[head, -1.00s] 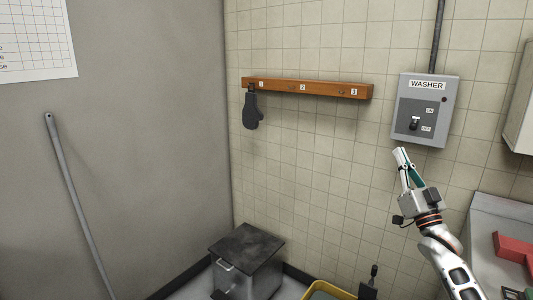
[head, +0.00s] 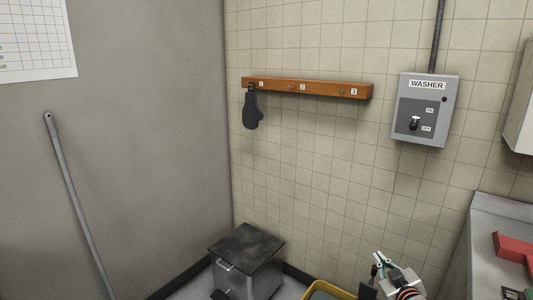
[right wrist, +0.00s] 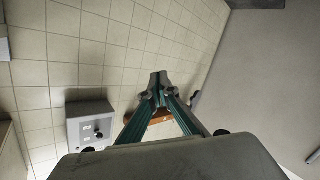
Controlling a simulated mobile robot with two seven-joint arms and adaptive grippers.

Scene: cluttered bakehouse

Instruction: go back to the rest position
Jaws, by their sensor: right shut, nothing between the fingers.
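My right gripper (head: 380,260) is low at the bottom right of the head view, in front of the tiled wall. In the right wrist view its two fingers (right wrist: 158,82) meet at the tips, shut with nothing between them. It is well below the grey washer switch box (head: 425,110) and apart from it. The box also shows in the right wrist view (right wrist: 90,122). My left gripper is in neither view.
A wooden peg rail (head: 320,89) with a dark mitt (head: 252,110) hangs on the wall. A lidded metal bin (head: 246,262) and a yellow-rimmed container (head: 330,288) stand below. A metal counter (head: 485,235) with a red object (head: 514,247) is at right.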

